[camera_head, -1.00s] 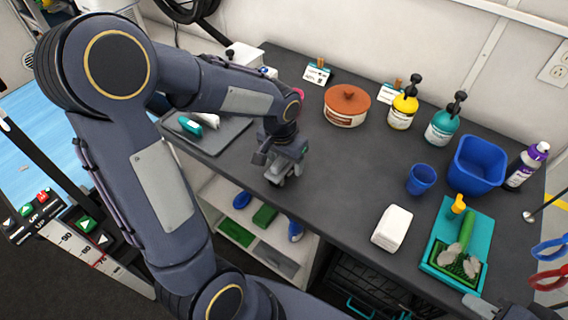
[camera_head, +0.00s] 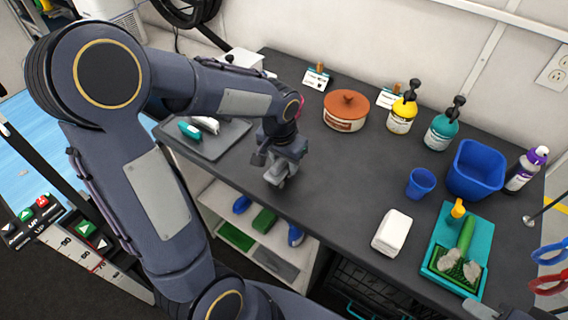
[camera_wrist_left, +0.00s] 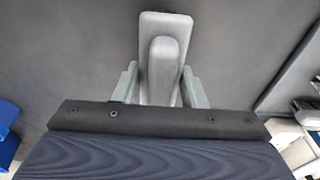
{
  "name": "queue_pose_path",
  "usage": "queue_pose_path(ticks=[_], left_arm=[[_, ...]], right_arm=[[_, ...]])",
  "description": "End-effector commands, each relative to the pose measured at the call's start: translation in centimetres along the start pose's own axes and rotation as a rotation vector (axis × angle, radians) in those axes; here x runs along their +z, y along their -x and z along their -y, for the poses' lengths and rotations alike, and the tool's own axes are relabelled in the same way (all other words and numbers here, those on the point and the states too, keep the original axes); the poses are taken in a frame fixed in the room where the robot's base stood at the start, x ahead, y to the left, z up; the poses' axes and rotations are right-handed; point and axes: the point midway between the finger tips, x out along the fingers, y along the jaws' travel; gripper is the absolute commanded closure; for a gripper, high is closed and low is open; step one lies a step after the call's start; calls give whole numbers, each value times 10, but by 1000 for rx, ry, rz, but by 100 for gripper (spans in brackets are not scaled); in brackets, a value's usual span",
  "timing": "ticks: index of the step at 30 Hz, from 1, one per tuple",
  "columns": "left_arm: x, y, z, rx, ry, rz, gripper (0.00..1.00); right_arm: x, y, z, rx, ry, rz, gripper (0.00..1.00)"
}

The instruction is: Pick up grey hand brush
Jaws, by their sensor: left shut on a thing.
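My left gripper (camera_head: 281,178) is over the dark counter near its front edge, in the middle of the head view. In the left wrist view its fingers (camera_wrist_left: 160,88) are shut on the grey hand brush (camera_wrist_left: 164,50), one finger on each side of its rounded handle. The brush's flat grey body shows around and beyond the handle, against the dark counter. In the head view the brush is mostly hidden by the gripper. I cannot tell whether it touches the counter. My right gripper is not clearly seen.
A dark mat (camera_head: 222,137) with a white and teal tool lies left. A terracotta-lidded pot (camera_head: 345,112), yellow bottle (camera_head: 402,108) and teal bottle (camera_head: 444,126) stand behind. A white block (camera_head: 391,232), teal tray (camera_head: 481,246), blue cup (camera_head: 421,182) and blue bin (camera_head: 476,168) are right.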

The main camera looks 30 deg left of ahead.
Motion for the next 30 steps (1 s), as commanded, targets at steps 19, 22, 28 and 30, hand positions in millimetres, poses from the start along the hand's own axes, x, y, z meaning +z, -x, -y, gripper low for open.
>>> queue_pose_path(ticks=[19, 22, 28, 30], left_arm=[[94, 117, -34, 1, -2, -6, 91], [106, 125, -39, 1, -1, -4, 91], [118, 132, -43, 1, -1, -1, 91], [119, 133, -43, 1, 0, -1, 91]], right_arm=[[2, -3, -2, 0, 0, 0, 68], [2, -4, -2, 0, 0, 0, 68], [2, -4, -2, 0, 0, 0, 68], [2, -4, -2, 0, 0, 0, 68]])
